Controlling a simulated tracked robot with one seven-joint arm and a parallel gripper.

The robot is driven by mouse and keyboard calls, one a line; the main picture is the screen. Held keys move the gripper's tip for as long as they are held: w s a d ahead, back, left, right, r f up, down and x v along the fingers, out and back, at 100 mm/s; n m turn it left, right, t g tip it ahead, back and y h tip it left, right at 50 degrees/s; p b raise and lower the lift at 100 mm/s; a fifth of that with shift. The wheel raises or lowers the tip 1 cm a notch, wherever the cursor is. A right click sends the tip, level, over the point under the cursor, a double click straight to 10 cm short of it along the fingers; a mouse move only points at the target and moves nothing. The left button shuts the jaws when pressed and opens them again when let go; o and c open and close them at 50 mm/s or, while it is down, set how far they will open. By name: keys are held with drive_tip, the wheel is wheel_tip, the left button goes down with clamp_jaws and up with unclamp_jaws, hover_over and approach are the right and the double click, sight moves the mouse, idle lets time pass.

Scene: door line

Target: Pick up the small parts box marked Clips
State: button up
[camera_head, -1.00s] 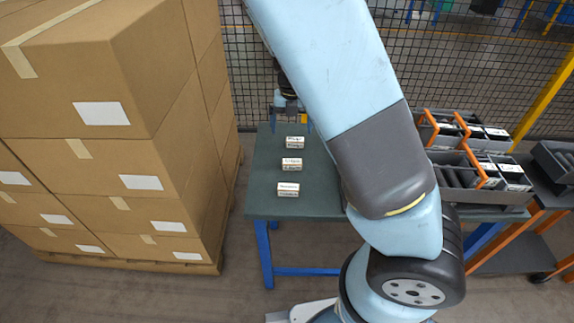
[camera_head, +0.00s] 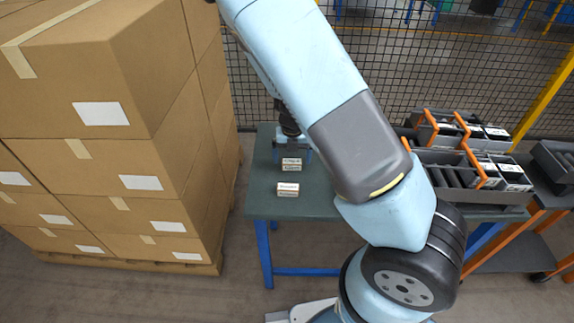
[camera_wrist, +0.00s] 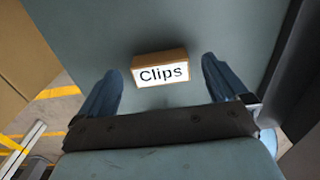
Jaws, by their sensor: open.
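The small parts box marked Clips (camera_wrist: 160,70) is brown with a white label and sits on the grey-green table. In the wrist view it lies between the fingertips of my open, empty gripper (camera_wrist: 160,68), with a gap on each side. How far the fingertips are above it is hard to tell. In the head view my gripper (camera_head: 292,153) is over the far left part of the table and hides the farthest box. A middle box (camera_head: 291,166) and a near box (camera_head: 288,189) show there; their labels are too small to read.
Stacked cartons (camera_head: 100,140) on a pallet stand left of the table (camera_head: 310,207). A grey tray (camera_head: 455,195) with dividers and orange handles is on the right. A mesh fence (camera_head: 440,70) runs behind.

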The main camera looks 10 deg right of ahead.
drive_tip(key=shift+f, duration=0.5)
drive_tip(key=shift+c, duration=0.5)
drive_tip(key=c, duration=1)
